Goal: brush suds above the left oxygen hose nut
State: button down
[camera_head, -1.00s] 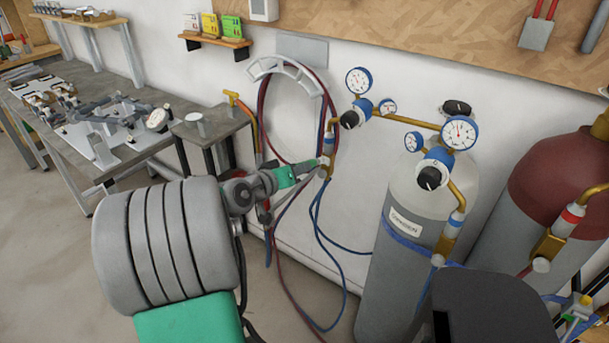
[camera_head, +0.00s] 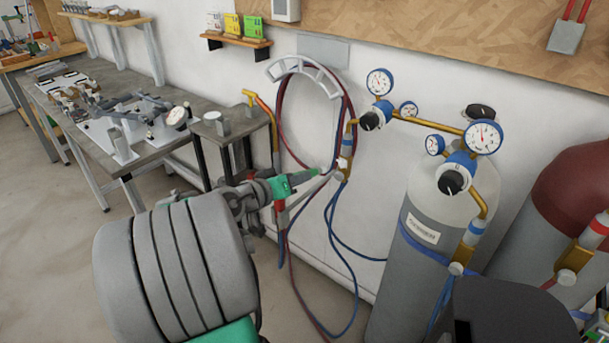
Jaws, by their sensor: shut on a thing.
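The left oxygen hose nut (camera_head: 340,176) is a small grey knob at the lower end of the left brass fitting (camera_head: 352,130), below its blue-and-grey sleeve (camera_head: 348,147). A blue hose leads down from there. My gripper (camera_head: 305,178) points right towards this nut from the left, close beside it. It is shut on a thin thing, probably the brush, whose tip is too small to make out. A pale patch (camera_head: 343,163) shows just above the nut; I cannot tell whether it is suds or bristles. Whether the brush touches the fitting is unclear.
The grey oxygen cylinder (camera_head: 405,270) with gauges stands to the right, a maroon-topped cylinder (camera_head: 580,185) beyond it. A hose hanger (camera_head: 303,72) is on the wall. A small stand (camera_head: 215,125) and a cluttered workbench (camera_head: 85,120) are at left. Hoses hang below my gripper.

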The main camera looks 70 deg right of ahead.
jog(key=shift+a, duration=0.1)
jog(key=shift+w+a, duration=0.3)
jog(key=shift+a, duration=0.4)
jog(key=shift+w+a, duration=0.3)
jog(key=shift+a, duration=0.4)
